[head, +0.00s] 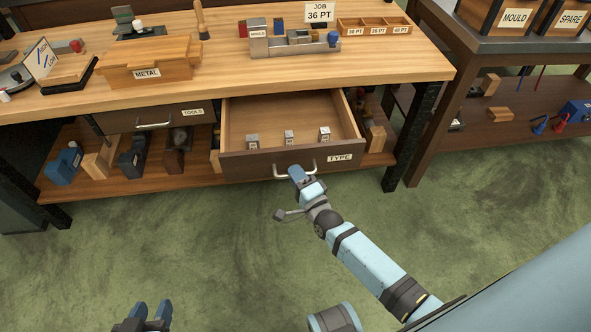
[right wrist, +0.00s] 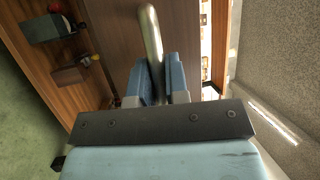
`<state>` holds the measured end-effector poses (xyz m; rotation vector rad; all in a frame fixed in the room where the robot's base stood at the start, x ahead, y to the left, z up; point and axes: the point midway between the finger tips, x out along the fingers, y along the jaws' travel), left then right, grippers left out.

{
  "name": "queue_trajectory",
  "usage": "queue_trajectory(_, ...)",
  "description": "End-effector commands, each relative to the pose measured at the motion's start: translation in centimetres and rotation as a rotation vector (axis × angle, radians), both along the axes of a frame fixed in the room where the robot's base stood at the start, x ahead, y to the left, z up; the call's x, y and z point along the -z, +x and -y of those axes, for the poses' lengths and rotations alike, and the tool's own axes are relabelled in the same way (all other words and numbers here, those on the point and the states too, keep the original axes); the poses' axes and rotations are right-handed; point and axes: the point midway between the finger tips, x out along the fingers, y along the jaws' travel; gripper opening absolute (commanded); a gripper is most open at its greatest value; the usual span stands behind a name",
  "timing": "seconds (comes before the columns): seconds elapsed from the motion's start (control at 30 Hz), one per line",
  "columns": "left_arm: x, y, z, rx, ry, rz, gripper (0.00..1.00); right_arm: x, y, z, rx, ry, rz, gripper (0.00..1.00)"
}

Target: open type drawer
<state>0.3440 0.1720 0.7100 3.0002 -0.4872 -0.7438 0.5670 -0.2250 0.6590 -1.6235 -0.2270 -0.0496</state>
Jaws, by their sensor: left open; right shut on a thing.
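The type drawer (head: 234,165) is pulled out from under the bench, its front labelled TYPE. Several small metal type blocks (head: 289,137) stand inside it near the front. My right gripper (head: 297,174) is shut on the drawer's metal bar handle (head: 281,177). In the right wrist view the handle (right wrist: 151,40) runs between the two blue fingers (right wrist: 160,82). My left gripper (head: 151,312) is open and empty, low over the green floor at the bottom of the head view, well away from the drawer.
The closed TOOLS drawer (head: 168,117) is to the left. A METAL box (head: 146,74), a mould rack (head: 290,44) and a point-size tray (head: 374,27) stand on the bench top. A lower shelf (head: 120,187) holds several tools. A second bench (head: 420,140) stands right. Floor in front is clear.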

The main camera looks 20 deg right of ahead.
Motion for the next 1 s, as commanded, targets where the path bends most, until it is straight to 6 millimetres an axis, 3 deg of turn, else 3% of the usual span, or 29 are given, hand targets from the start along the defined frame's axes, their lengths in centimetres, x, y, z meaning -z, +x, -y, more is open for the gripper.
queue_trajectory(0.23, 0.0, 0.0, 0.0, 0.0, -0.001, 0.0, 0.43, 0.0, 0.0, 0.0, 0.0, 0.0, 0.0, 0.0)
queue_trajectory(0.27, 0.0, 0.0, 0.0, 0.0, -0.001, 0.0, 0.43, 0.0, 0.0, 0.0, 0.0, 0.0, 0.0, 0.17)
queue_trajectory(0.37, 0.0, 0.0, 0.0, -0.001, -0.001, 0.001, 0.43, 0.0, 0.0, 0.0, 0.0, 0.0, 0.0, 0.39)
queue_trajectory(0.7, -0.1, 0.0, 0.0, -0.001, -0.001, 0.001, 0.43, 0.1, -0.4, 0.1, 0.0, 0.0, -0.001, 0.39)
queue_trajectory(1.0, -0.5, 0.0, -0.1, -0.001, 0.008, -0.003, 0.43, 0.8, -5.1, 0.6, -0.001, -0.001, -0.003, 0.39)
